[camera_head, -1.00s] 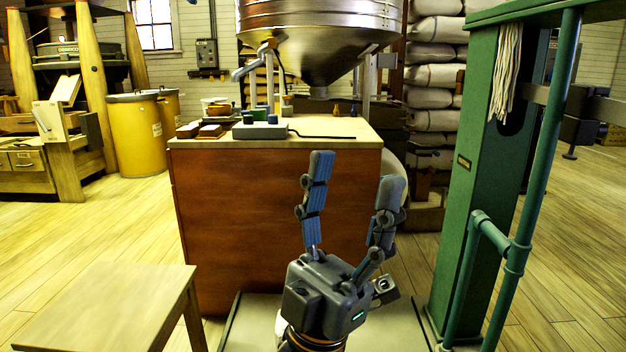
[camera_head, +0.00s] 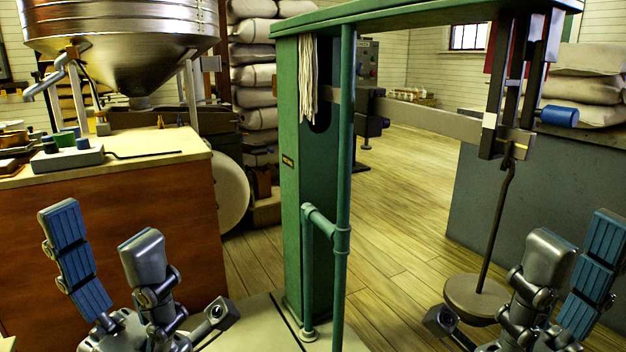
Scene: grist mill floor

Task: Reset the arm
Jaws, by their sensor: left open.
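My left gripper (camera_head: 100,228) is at the lower left, in front of the wooden cabinet. Its two fingers point up and stand apart, with nothing between them. My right gripper (camera_head: 577,234) is at the lower right, in front of the grey counter. Its fingers also point up and stand apart, and it looks empty. The lower parts of both arms are cut off by the bottom edge of the picture.
A green scale column (camera_head: 290,170) with a pipe stands between my grippers. A hanging round weight plate (camera_head: 476,298) is close to my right gripper. The wooden cabinet (camera_head: 130,235) is at left, the grey counter (camera_head: 490,200) at right. Open floor (camera_head: 400,240) lies behind the column.

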